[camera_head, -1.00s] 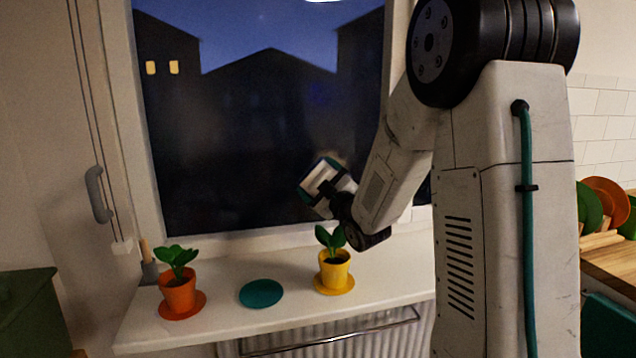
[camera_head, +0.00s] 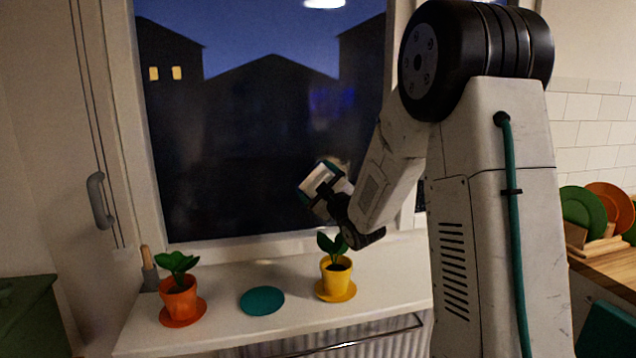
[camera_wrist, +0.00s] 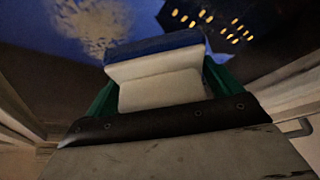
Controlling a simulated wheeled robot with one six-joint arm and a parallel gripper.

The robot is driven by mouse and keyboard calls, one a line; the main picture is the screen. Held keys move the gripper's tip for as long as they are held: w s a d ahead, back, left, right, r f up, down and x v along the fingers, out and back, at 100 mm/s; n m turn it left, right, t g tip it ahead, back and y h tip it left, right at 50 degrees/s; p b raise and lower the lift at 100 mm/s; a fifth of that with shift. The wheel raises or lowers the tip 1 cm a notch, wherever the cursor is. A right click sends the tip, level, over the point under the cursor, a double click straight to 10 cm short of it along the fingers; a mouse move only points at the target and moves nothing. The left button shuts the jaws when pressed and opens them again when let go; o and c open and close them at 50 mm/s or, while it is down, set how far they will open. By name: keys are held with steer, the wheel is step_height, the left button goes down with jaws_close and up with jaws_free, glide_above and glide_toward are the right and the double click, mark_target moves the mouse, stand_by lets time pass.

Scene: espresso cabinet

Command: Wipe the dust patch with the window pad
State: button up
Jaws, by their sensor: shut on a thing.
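The window pad (camera_wrist: 160,68), a pale block with a blue face, sits between the green fingers of my gripper (camera_wrist: 162,82). My gripper (camera_head: 323,184) is shut on it in front of the dark window pane, above the sill. The dust patch (camera_wrist: 97,27) is a pale, speckled smear on the glass at upper left in the wrist view, beyond the pad's blue edge. In the head view only a faint pale bit shows behind the gripper. I cannot tell whether the pad touches the glass.
On the sill (camera_head: 215,325) below stand an orange pot (camera_head: 179,298) with a plant and a yellow pot (camera_head: 336,272) with a plant under my gripper. A teal disc (camera_head: 262,301) lies between them.

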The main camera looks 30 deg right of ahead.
mark_target(347, 170)
steer(key=shift+w+d, duration=0.3)
steer(key=shift+w, duration=0.65)
steer(key=shift+d, duration=0.1)
steer(key=shift+s+d, duration=0.35)
steer(key=shift+d, duration=0.5)
steer(key=shift+s+d, duration=0.35)
steer(key=shift+d, duration=0.5)
steer(key=shift+s+d, duration=0.35)
steer(key=shift+d, duration=0.9)
steer(key=shift+s+d, duration=0.4)
steer(key=shift+d, duration=0.8)
steer(key=shift+s+d, duration=0.35)
steer(key=shift+d, duration=0.9)
steer(key=shift+w, duration=0.1)
steer(key=shift+a, duration=0.1)
